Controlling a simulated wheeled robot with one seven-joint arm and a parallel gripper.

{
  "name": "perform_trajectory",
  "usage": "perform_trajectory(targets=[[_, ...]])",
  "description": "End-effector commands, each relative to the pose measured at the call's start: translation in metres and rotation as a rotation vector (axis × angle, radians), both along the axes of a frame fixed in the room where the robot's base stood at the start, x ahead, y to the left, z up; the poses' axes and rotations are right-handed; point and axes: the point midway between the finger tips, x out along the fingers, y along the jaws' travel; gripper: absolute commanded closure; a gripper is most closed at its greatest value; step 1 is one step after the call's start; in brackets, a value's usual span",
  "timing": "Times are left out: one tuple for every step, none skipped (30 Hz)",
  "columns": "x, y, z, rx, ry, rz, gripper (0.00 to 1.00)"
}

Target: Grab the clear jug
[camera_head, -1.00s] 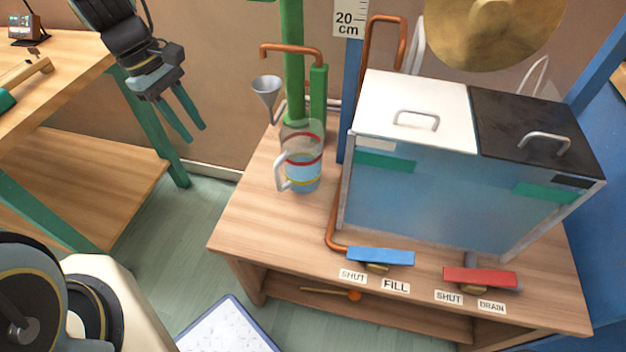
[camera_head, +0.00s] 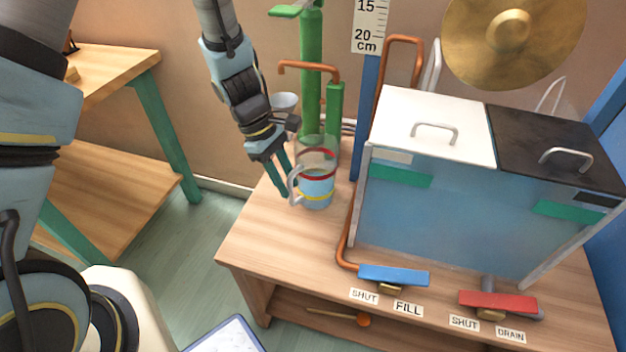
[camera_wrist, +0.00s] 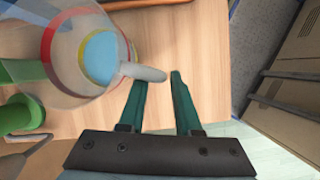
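The clear jug (camera_head: 317,186) stands upright on the wooden bench, with red and yellow bands, blue liquid low inside and a pale handle on its left side. My gripper (camera_head: 288,188) is open, fingers pointing down, at the jug's handle side. In the wrist view the jug (camera_wrist: 62,50) is at the upper left, and its handle (camera_wrist: 143,73) reaches toward the space between the fingertips of my gripper (camera_wrist: 158,80). The fingers are apart and not closed on the handle. Whether either finger touches it, I cannot tell.
A green pump (camera_head: 310,75) with a copper spout and a grey funnel (camera_head: 284,101) stand behind the jug. A two-lidded tank (camera_head: 430,205) is to the right, with blue (camera_head: 394,275) and red (camera_head: 497,301) valve levers in front. The bench (camera_head: 280,235) is clear before the jug.

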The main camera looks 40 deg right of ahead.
Motion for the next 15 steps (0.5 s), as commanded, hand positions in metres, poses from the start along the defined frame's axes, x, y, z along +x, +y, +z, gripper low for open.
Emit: perform_trajectory(targets=[[-0.004,-0.001,-0.009,0.003,0.003,0.001,0.68],[-0.005,-0.001,-0.013,0.003,0.002,0.0,0.68],[-0.006,-0.002,-0.018,0.002,0.002,0.001,0.68],[-0.008,-0.002,-0.02,0.002,0.002,0.001,0.68],[-0.008,-0.003,-0.022,0.001,0.001,0.001,0.68],[-0.009,-0.003,-0.024,0.001,0.001,0.001,0.68],[-0.01,-0.004,-0.025,0.001,0.001,0.001,0.68],[-0.01,-0.004,-0.026,0.0,0.0,0.001,0.68],[-0.01,-0.004,-0.026,0.0,0.0,0.0,0.68],[-0.01,-0.004,-0.026,0.0,0.0,0.0,0.68],[-0.01,-0.004,-0.026,0.0,0.0,0.0,0.68],[-0.01,-0.004,-0.026,-0.001,0.0,0.0,0.68],[-0.01,-0.004,-0.026,0.0,0.0,0.0,0.68],[-0.01,-0.004,-0.026,0.0,0.0,0.0,0.68],[-0.01,-0.004,-0.026,0.0,0.0,0.0,0.72]])
